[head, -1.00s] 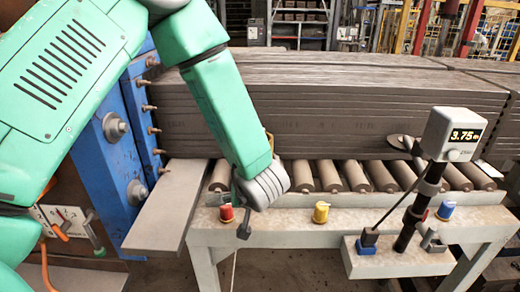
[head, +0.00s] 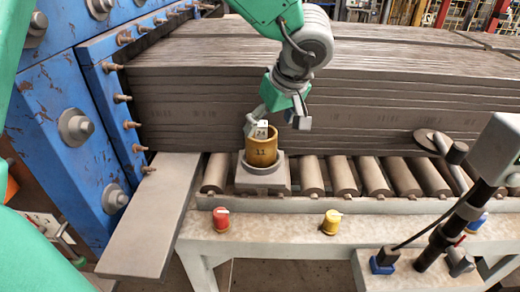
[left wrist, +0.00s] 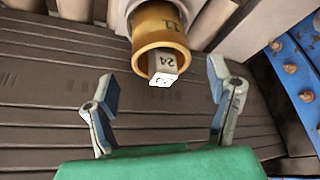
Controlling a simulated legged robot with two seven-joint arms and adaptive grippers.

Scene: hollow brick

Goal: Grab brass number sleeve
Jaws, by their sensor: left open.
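The brass number sleeve (head: 262,147), marked 11, stands upright on a grey base (head: 263,176) at the rollers. A small pale block (head: 262,128) marked 24 sticks out of its top. In the left wrist view the sleeve (left wrist: 158,28) shows at the top middle, with the block (left wrist: 164,70) in its mouth. My left gripper (head: 276,121) is above and around the block end, its fingers spread. In the left wrist view the gripper (left wrist: 163,98) is open and empty, and the sleeve lies between and beyond its fingertips. My right gripper is not in view.
A stack of grey slabs (head: 350,90) stands behind the rollers (head: 345,177). A red knob (head: 221,218) and a yellow knob (head: 331,221) sit on the front rail. A blue bolted frame (head: 70,100) is at left. A display post (head: 440,235) stands at right.

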